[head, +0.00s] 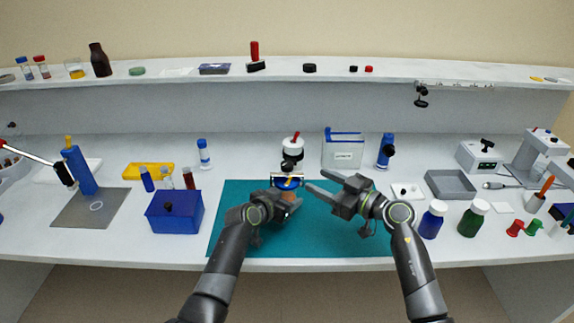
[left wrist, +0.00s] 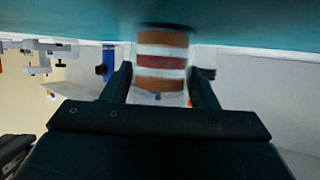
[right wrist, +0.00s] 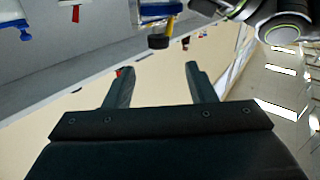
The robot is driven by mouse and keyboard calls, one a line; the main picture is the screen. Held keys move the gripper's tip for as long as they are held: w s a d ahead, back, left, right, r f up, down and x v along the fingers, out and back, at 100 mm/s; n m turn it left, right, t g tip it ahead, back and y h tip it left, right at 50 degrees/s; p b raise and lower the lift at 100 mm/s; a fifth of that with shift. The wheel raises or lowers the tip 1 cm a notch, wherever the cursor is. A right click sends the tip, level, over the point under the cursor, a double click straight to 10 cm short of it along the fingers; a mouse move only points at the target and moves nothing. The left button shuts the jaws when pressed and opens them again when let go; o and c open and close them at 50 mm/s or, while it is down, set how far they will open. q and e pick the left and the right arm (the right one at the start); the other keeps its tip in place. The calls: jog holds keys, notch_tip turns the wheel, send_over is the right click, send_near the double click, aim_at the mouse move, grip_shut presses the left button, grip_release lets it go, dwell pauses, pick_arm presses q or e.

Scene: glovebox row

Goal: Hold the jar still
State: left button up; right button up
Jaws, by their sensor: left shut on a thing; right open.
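The jar (left wrist: 160,62), banded in brown, white and dark red, stands between the fingers of my left gripper (left wrist: 162,78), which is shut on it. In the head view the jar (head: 289,195) is over the teal mat, partly hidden by my left gripper (head: 280,200); something blue and yellow shows at its top. My right gripper (head: 318,183) is open and empty, just right of the jar. In the right wrist view nothing lies between the fingers of my right gripper (right wrist: 158,80).
The teal mat (head: 235,220) has bare room on its left. A white-topped thing (head: 293,147) and a clear box (head: 343,153) stand behind.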

aim_at(292, 168)
jog(key=shift+m, duration=0.4)
jog(key=x, duration=1.1)
jog(key=shift+w+a, duration=0.2)
jog(key=shift+w, duration=0.05)
jog(key=c, duration=0.9)
